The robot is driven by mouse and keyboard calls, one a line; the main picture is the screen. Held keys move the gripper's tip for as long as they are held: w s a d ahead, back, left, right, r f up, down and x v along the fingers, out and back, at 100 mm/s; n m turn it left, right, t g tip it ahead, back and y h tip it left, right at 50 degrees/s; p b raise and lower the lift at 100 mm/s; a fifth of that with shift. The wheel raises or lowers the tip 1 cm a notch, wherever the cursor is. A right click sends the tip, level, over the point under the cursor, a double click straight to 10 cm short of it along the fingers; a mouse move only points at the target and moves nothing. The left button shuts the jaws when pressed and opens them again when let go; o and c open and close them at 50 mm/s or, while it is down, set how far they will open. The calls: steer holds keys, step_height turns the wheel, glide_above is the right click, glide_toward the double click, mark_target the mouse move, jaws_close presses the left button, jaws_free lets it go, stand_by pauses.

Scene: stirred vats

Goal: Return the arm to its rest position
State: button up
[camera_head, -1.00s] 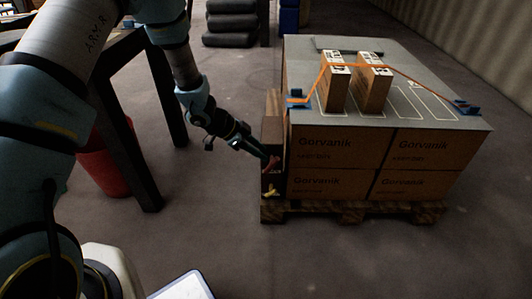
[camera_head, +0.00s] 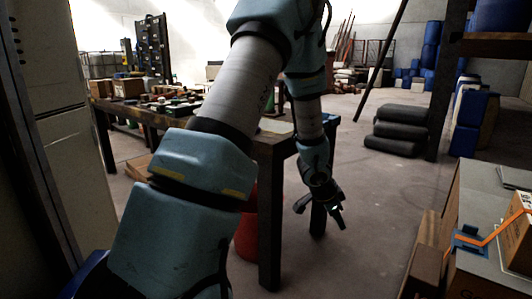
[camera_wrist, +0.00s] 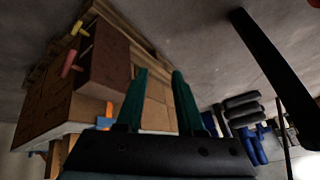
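My arm reaches across the middle of the head view, bent at the elbow, with its lower part hanging down. My gripper (camera_head: 322,214) is at its end, pointing down over the floor between the workbench and the pallet load. The wrist view shows two green fingers (camera_wrist: 160,75) spread apart with nothing held between them. Through and beside them I see the cartons and a brown box (camera_wrist: 103,62) with a red handle (camera_wrist: 72,63) and a yellow handle (camera_wrist: 80,28). The gripper touches none of these.
A dark workbench (camera_head: 270,146) with items on it stands behind my arm, a red bin (camera_head: 247,238) under it. The grey-topped pallet load (camera_head: 478,205) with an orange strap is at the right. Black stacked sacks (camera_head: 395,137) lie beyond. The floor between is clear.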

steer(key=a+r+n+t+y, duration=0.1)
steer(key=a+r+n+y, duration=0.3)
steer(key=a, duration=0.9)
steer(key=s+a+r+n+g, duration=0.25)
steer(key=s+a+n, duration=0.25)
steer(key=s+a, duration=0.25)
steer(key=s+a+r+n+g, duration=0.1)
steer(key=s+a+r+n, duration=0.3)
steer(key=s+a+n, duration=0.3)
step_height(320, 180, up, 26)
steer(key=w+m+p, duration=0.1)
steer(key=p, duration=2.5)
steer(key=shift+a+r+y, duration=0.2)
steer(key=shift+a+y, duration=0.15)
steer(key=shift+y, duration=0.05)
steer(key=shift+t, duration=0.25)
